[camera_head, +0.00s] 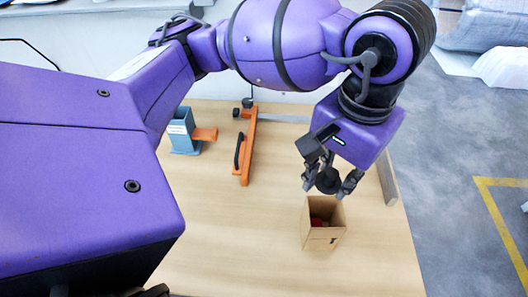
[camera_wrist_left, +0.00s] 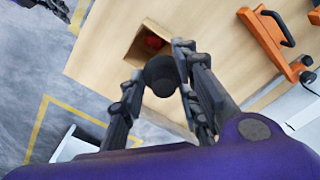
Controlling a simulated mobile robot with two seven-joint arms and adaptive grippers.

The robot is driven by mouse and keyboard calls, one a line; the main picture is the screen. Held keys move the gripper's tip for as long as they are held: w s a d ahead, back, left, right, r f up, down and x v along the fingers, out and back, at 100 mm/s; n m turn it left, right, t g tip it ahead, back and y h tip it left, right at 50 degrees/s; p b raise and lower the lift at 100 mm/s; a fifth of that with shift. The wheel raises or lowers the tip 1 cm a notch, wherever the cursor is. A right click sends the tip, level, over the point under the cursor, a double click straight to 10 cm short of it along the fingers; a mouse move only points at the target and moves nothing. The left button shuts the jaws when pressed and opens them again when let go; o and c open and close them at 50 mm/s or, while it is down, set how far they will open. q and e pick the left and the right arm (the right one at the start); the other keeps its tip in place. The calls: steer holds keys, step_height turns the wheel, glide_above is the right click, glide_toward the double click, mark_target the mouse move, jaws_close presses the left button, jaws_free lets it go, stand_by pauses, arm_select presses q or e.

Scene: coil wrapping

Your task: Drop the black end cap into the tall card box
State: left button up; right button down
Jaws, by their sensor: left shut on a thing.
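The black end cap (camera_head: 328,181) is held between the fingers of my left gripper (camera_head: 332,188), which is shut on it. In the left wrist view the cap (camera_wrist_left: 161,75) shows as a dark round piece between the fingertips of the gripper (camera_wrist_left: 158,85). The tall card box (camera_head: 322,238) stands open-topped on the table, just below the gripper in the head view. Something red lies inside it. In the left wrist view the box (camera_wrist_left: 137,49) is partly hidden behind the cap and fingers. The cap appears above the box's far edge.
The wooden table (camera_head: 230,240) is mostly clear around the box. An orange tool with a black handle (camera_head: 245,150) lies at the back, with a blue holder (camera_head: 184,132) to its left. A low strip (camera_head: 387,178) runs along the table's right edge.

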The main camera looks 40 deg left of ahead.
mark_target(336, 176)
arm_select(q)
steer(key=shift+f, duration=1.1)
steer(key=o, duration=0.9)
steer(key=shift+o, duration=0.2)
steer(key=r, duration=1.2)
steer(key=shift+d, duration=0.2)
